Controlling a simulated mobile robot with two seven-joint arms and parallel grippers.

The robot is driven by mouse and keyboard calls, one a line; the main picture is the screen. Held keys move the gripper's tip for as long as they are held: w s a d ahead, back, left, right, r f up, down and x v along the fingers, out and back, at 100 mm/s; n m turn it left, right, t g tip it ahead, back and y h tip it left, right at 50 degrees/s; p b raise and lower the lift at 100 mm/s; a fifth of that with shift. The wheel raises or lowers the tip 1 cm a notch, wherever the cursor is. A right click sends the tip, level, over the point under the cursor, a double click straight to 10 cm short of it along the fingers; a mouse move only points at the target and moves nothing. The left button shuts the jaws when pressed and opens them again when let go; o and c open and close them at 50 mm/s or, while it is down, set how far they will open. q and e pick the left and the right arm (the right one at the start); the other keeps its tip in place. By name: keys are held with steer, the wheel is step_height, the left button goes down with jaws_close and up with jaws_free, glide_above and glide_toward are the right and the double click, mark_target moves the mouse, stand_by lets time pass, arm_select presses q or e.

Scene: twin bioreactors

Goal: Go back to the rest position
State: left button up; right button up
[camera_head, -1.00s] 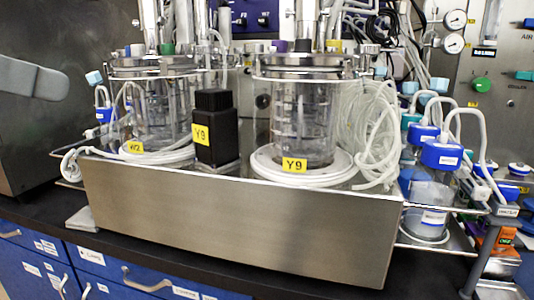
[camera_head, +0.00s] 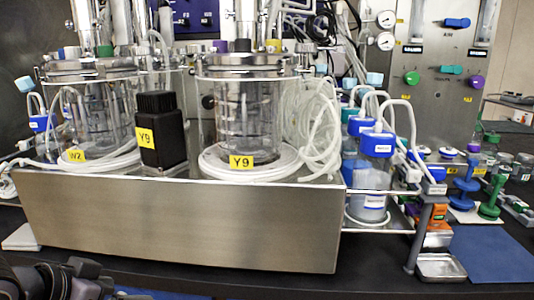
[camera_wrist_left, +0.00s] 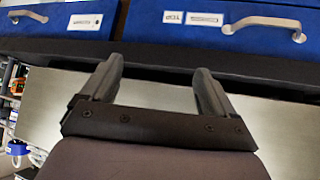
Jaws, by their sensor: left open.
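My left gripper (camera_wrist_left: 157,82) is in the left wrist view, its two dark fingers wide apart with nothing between them. It is in front of a plain steel panel and the blue drawers. In the head view, dark parts that look like my left arm show at the lower left corner; the fingertips cannot be made out there. My right gripper is in neither view. Two glass bioreactor vessels, the left one (camera_head: 104,112) and the right one (camera_head: 248,115), stand upright behind the steel front panel (camera_head: 180,222), apart from my gripper.
Blue-capped bottles (camera_head: 370,175) with looped tubing stand to the right. A small metal tray (camera_head: 441,267) and a blue mat (camera_head: 490,252) lie on the bench at right. Blue drawers (camera_wrist_left: 150,20) with handles show in the wrist view.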

arm_select(q)
steer(key=s+d+f+n+g+y, duration=0.1)
steer(key=s+f+n+g+y, duration=0.2)
steer(key=s+f, duration=1.75)
steer(key=w+d+r+m+t+h+p, duration=0.1)
steer(key=w+t+p, duration=0.4)
steer(key=p, duration=0.6)
steer(key=shift+w+d+r+t+h, duration=0.3)
steer(key=shift+w+d+r, duration=0.35)
steer(key=shift+w+d, duration=0.45)
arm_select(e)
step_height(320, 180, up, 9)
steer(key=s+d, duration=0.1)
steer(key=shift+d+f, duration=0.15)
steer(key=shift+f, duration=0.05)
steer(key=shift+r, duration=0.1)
